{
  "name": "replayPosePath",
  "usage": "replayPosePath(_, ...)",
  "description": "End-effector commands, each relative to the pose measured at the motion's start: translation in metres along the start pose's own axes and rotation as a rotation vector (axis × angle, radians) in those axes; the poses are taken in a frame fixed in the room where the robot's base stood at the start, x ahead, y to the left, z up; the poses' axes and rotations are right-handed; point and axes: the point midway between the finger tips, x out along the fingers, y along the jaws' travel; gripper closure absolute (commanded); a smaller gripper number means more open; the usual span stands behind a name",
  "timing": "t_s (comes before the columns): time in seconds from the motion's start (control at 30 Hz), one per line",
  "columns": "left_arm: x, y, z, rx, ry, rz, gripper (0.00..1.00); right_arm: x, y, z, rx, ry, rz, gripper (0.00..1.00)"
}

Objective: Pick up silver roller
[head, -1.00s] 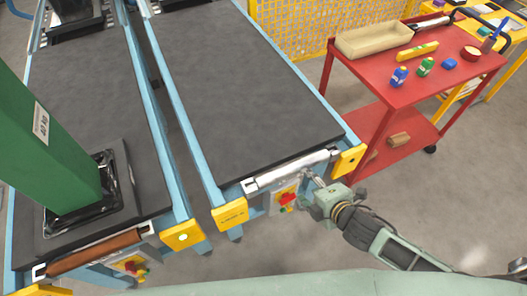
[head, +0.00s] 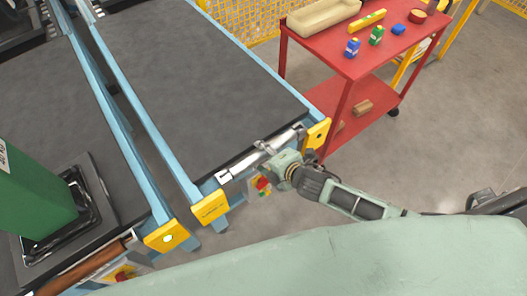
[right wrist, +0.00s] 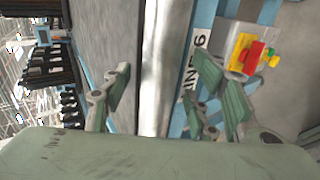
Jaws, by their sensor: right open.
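The silver roller (head: 240,166) lies across the front end of the right conveyor in the head view, between two yellow end brackets. In the right wrist view the roller (right wrist: 160,70) runs up the middle of the picture. My right gripper (head: 265,147) is at the roller's right half in the head view. In the right wrist view its fingers (right wrist: 160,90) are open, one on each side of the roller; I cannot tell whether they touch it. My left gripper is not in view.
A yellow bracket (head: 317,134) and another yellow bracket (head: 209,207) flank the roller. A control box with red and yellow buttons (right wrist: 248,55) sits close to the right finger. A red cart (head: 352,60) stands at the right.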

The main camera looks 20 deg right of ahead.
Motion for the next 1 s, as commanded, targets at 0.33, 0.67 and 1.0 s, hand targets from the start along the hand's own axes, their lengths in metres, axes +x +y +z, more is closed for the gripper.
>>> replayPosePath(0.33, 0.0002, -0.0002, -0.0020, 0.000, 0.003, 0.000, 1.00, -0.0001, -0.0001, -0.0003, 0.000, 0.001, 0.000, 0.60)
replayPosePath(0.67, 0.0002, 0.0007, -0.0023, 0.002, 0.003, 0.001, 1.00, -0.0002, -0.0003, -0.0003, 0.000, 0.001, 0.000, 0.89)
replayPosePath(1.0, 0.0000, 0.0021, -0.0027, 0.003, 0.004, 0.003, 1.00, -0.0003, 0.0019, -0.0005, 0.000, 0.002, 0.004, 1.00)
